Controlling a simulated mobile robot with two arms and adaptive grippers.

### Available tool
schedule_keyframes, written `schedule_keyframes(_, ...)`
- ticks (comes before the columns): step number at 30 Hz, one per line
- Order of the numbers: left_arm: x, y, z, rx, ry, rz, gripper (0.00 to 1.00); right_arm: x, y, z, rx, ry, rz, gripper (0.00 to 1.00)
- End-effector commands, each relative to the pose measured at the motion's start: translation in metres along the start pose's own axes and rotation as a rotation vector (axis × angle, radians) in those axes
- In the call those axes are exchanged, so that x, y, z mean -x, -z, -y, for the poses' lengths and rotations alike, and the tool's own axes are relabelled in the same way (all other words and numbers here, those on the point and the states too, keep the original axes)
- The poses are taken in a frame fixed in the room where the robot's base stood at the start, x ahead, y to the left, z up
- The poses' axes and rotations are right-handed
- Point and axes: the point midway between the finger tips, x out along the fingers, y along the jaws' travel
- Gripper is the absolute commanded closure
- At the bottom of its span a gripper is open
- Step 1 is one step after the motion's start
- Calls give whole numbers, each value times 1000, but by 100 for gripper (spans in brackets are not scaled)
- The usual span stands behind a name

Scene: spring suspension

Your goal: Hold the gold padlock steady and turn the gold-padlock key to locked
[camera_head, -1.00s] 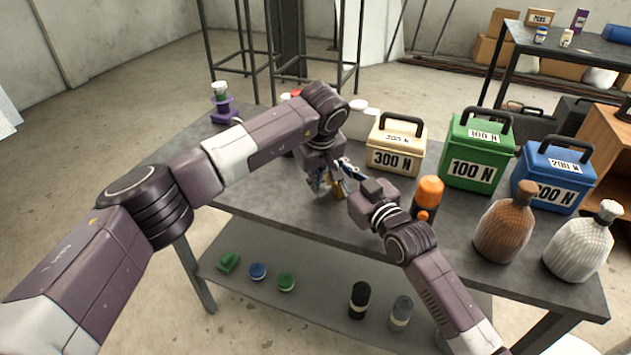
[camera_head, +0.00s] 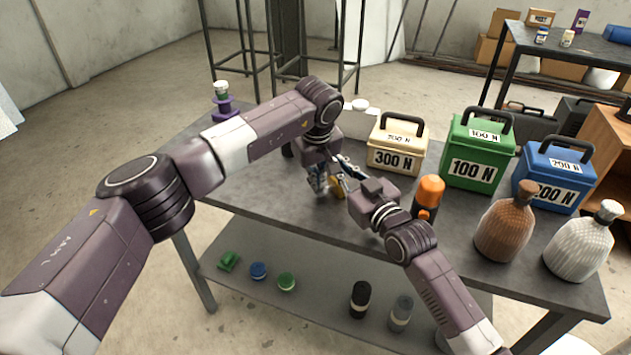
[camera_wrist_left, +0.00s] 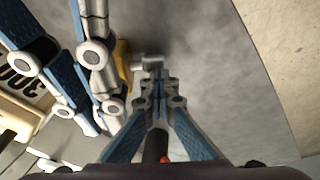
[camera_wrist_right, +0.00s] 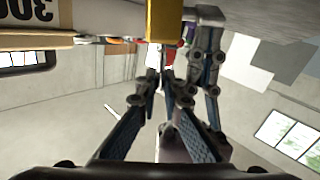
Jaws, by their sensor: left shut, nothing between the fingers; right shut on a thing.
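The gold padlock (camera_head: 336,187) is small and partly hidden between my grippers above the grey table. It also shows in the left wrist view (camera_wrist_left: 122,56) and at the top of the right wrist view (camera_wrist_right: 163,20). My right gripper (camera_wrist_right: 164,72) is shut on the padlock, its fingertips right at the gold body. A grey metal piece (camera_wrist_left: 148,62), apparently the key, sticks out from the padlock's side. My left gripper (camera_wrist_left: 158,80) is shut and empty, its tips close to that piece; I cannot tell whether they touch. The key's turn position is unclear.
Cream (camera_head: 395,147), green (camera_head: 479,152) and blue (camera_head: 553,180) weight boxes stand along the table's back right. An orange-topped bottle (camera_head: 428,195) stands beside my right wrist. Brown (camera_head: 505,228) and white (camera_head: 582,245) bottles stand at the right. The table's front edge is close to my grippers.

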Motion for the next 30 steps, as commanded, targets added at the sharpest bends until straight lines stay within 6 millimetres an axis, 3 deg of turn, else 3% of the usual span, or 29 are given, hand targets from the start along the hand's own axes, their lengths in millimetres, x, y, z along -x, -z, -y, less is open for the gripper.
schedule_keyframes(16,-9,6,2,3,5,136,100,0,-1,-2,2,-3,0,100)
schedule_keyframes(30,-16,11,1,0,2,135,100,0,0,-1,1,-2,0,100)
